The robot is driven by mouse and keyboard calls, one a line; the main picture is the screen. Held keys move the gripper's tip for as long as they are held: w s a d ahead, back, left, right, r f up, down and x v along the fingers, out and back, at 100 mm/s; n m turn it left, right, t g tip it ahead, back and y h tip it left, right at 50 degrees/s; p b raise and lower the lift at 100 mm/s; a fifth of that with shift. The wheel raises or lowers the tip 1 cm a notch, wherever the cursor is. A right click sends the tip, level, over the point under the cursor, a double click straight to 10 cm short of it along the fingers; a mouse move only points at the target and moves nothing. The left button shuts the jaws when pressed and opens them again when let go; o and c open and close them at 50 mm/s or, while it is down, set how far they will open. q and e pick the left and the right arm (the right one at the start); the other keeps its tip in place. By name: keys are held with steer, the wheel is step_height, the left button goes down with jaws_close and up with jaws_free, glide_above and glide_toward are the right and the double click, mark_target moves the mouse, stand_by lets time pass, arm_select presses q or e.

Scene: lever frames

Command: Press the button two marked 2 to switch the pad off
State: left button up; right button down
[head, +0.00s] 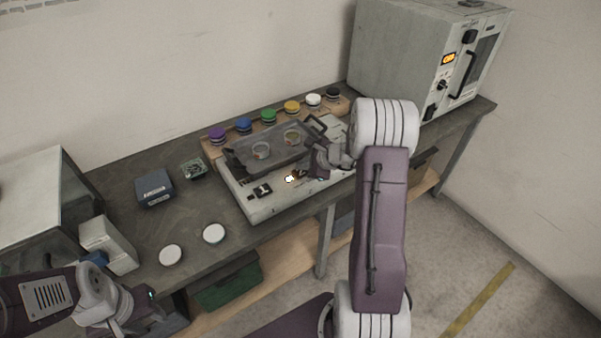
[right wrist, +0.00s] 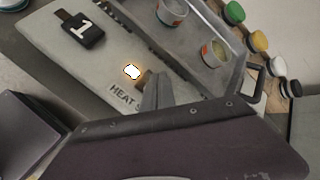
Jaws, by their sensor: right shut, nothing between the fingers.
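The pale heat pad (head: 245,207) sits on the bench with a glowing lamp (head: 289,178) on its front strip; the lamp (right wrist: 132,71) is also bright in the right wrist view. The button marked 1 (head: 262,189) is black and stands left of the lamp, and its white 1 is clear in the wrist view (right wrist: 82,28). My right gripper (head: 307,173) is shut and empty, its tips (right wrist: 154,88) just right of the lamp. They largely cover a dark and brown part there; no 2 is readable, and contact cannot be told. My left gripper (head: 150,316) is low at the left, its jaws unclear.
A grey tray (head: 240,164) with two small cups lies on the pad. Several coloured round knobs stand on a wooden strip behind, including a green one (head: 268,116). A blue-grey box (head: 154,188) and two white discs (head: 214,233) are left. A large oven (head: 405,55) stands right.

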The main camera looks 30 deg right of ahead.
mark_target(302, 173)
steer(key=shift+f+b, duration=0.35)
steer(key=shift+f, duration=0.1)
stand_by(0.5)
steer(key=shift+r+p, duration=0.5)
steer(key=shift+r, duration=0.25)
step_height(302, 173, up, 6)
steer(key=p, duration=0.4)
